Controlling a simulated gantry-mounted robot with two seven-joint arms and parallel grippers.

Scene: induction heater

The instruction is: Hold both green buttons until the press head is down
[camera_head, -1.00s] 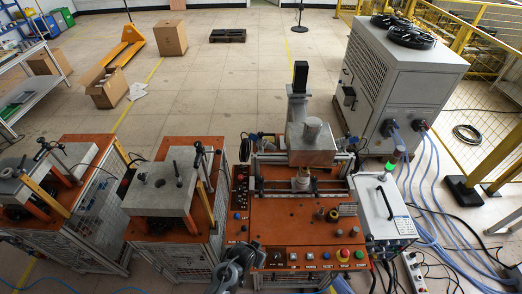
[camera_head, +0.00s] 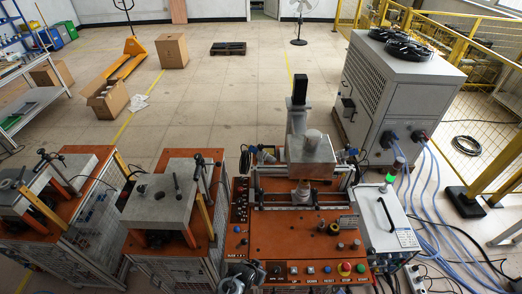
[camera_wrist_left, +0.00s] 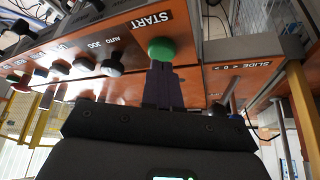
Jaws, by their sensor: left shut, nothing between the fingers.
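In the left wrist view, a green button (camera_wrist_left: 162,48) marked START sticks out of the orange front panel. My left gripper (camera_wrist_left: 162,72) is shut and empty, its fingertips up against or just in front of this button; I cannot tell whether it is pressed in. In the head view my left gripper (camera_head: 243,276) is at the panel's front left corner and hides that button. The other green button (camera_head: 361,267) is at the panel's right end, with nothing on it. The press head (camera_head: 310,147) stands over the orange table (camera_head: 280,232). My right gripper is not in view.
A grey control box (camera_head: 385,218) with a green lamp stands to the right, with blue hoses beyond. Two similar stations, one with an orange frame (camera_head: 205,240), stand to the left.

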